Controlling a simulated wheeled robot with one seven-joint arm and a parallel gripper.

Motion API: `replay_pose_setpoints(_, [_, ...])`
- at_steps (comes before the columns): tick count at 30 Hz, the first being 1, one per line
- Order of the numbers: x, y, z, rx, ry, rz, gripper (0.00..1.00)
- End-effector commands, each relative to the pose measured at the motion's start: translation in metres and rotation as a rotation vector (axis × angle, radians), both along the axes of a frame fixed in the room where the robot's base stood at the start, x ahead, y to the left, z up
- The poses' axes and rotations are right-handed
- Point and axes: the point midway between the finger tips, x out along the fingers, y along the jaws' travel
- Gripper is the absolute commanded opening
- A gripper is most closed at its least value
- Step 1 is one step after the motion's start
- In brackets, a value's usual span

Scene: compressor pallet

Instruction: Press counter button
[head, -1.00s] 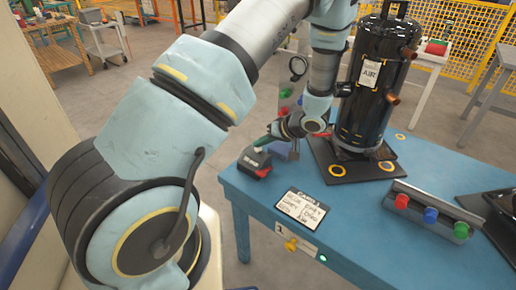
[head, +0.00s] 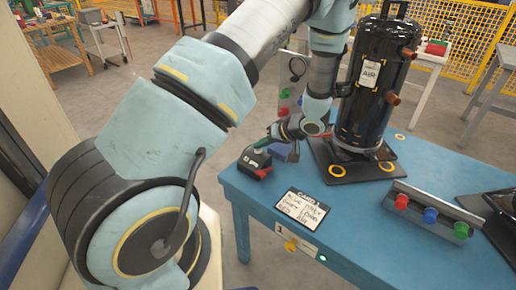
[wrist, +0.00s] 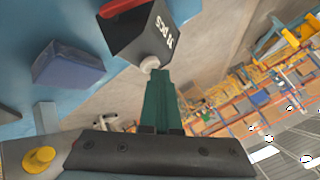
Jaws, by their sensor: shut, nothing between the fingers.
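The counter is a small black box (head: 255,163) with white lettering and a red part at its base, at the blue table's left corner. It also shows upper middle in the wrist view (wrist: 143,38). Its pale round button (wrist: 150,64) faces my fingertips. My gripper (wrist: 160,76) has green fingers, shut with nothing between them. The tips are right at the button; I cannot tell whether they touch or press it. In the head view my gripper (head: 264,143) reaches over the counter from the right.
A blue block (wrist: 68,64) stands beside the counter. A black air tank (head: 376,90) stands on a dark base behind my wrist. A lettered card (head: 302,208) lies in front. A rail with red, blue and green knobs (head: 431,212) is at right.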

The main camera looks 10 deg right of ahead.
Motion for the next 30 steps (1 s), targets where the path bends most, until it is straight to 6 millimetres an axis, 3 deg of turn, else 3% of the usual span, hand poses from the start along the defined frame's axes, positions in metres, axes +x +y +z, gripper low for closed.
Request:
replay_pose_setpoints(11, [0.000,0.000,0.018,0.000,0.001,0.001,0.00])
replay_pose_setpoints(23, [0.000,0.000,0.019,0.000,0.000,0.000,0.00])
replay_pose_setpoints(30, [0.000,0.000,0.036,0.000,0.001,-0.001,0.00])
